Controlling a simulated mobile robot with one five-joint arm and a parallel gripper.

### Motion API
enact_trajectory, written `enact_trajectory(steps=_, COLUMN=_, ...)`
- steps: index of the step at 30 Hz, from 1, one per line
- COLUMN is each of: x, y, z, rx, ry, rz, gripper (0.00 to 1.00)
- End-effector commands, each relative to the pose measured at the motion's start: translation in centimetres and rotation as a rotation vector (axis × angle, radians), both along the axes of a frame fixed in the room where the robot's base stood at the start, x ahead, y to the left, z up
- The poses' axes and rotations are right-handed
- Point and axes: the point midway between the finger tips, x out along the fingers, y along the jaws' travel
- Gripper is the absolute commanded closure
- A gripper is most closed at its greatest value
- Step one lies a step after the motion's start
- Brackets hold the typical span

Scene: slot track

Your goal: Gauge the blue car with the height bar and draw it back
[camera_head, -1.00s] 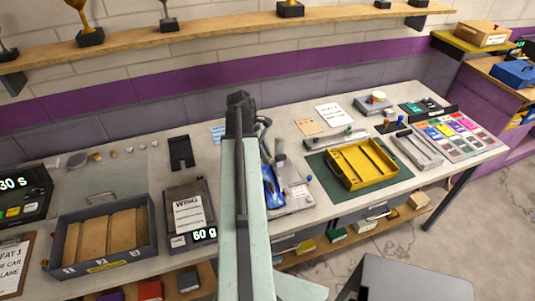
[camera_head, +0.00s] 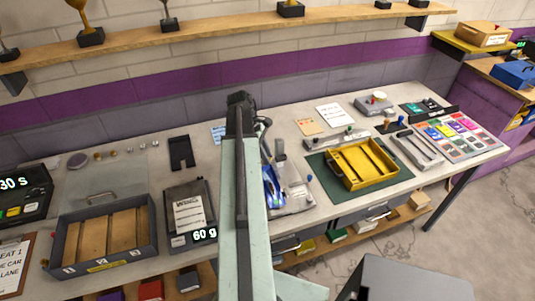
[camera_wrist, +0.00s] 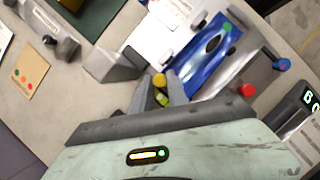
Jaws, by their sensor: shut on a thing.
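The blue car (camera_head: 272,187) sits on a grey gauge stand (camera_head: 296,198) just right of my arm in the head view. In the wrist view the blue car (camera_wrist: 208,62) lies right of the fingers, with its dark cockpit and wheels showing. My gripper (camera_wrist: 160,93) is shut on a small knob (camera_wrist: 160,81) with a yellow top, close beside the car's end. I cannot tell whether the knob belongs to the height bar, as its lower part is hidden by the fingers. In the head view my arm hides the gripper.
A scale (camera_head: 191,218) reading 60 g stands left of my arm. A yellow tray (camera_head: 362,166) on a green mat lies to the right. A grey box (camera_head: 150,215) with wooden lanes is at left.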

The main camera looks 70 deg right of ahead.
Motion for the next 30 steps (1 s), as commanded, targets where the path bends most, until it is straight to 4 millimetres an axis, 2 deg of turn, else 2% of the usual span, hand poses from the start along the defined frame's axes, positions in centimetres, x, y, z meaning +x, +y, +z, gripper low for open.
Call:
enact_trajectory(steps=8, x=0.0, y=0.0, z=0.3, rx=0.000, ry=-0.001, rz=0.000, gripper=1.00)
enact_trajectory(steps=18, x=0.0, y=0.0, z=5.2, rx=0.000, ry=-0.001, rz=-0.001, gripper=1.00)
enact_trajectory(steps=28, x=-0.1, y=-0.1, z=5.0, rx=-0.001, ry=0.001, rz=-0.001, gripper=1.00)
enact_trajectory(steps=29, x=-0.1, y=-0.1, z=5.0, rx=-0.001, ry=0.002, rz=-0.001, gripper=0.73)
enact_trajectory(steps=30, x=-0.1, y=-0.1, z=5.0, rx=-0.002, ry=0.002, rz=-0.001, gripper=0.62)
